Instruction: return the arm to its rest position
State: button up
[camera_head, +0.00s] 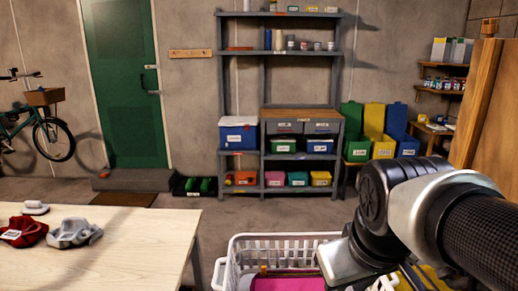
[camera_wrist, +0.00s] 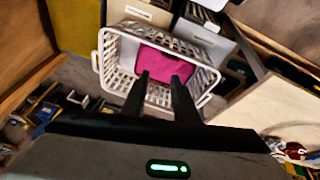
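My gripper (camera_wrist: 161,82) shows in the wrist view as two dark fingers with a gap between them, and nothing is visible in that gap. The fingers point over a white laundry basket (camera_wrist: 103,58). A pink cloth (camera_wrist: 172,62) lies inside the basket, beyond the fingertips. In the head view my arm comes in from the right and reaches over the white basket (camera_head: 285,240). The fingers themselves are hidden in that view. The pink cloth (camera_head: 290,284) shows at the bottom edge there.
A wooden table (camera_head: 130,250) at the left holds a red item (camera_head: 24,232) and grey crumpled cloths (camera_head: 74,233). Grey shelving (camera_head: 263,90) with bins stands at the back wall. A wooden panel (camera_head: 476,105) rises close at the right. The floor between table and shelving is clear.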

notch_tip(320, 180, up, 16)
jog(key=s+m+t+p, duration=0.1)
jog(key=m+p, duration=0.1)
jog(key=p, duration=1.3)
jog(key=shift+s+a+r, duration=0.15)
jog(key=shift+s+a, duration=0.1)
jog(key=shift+s, duration=0.15)
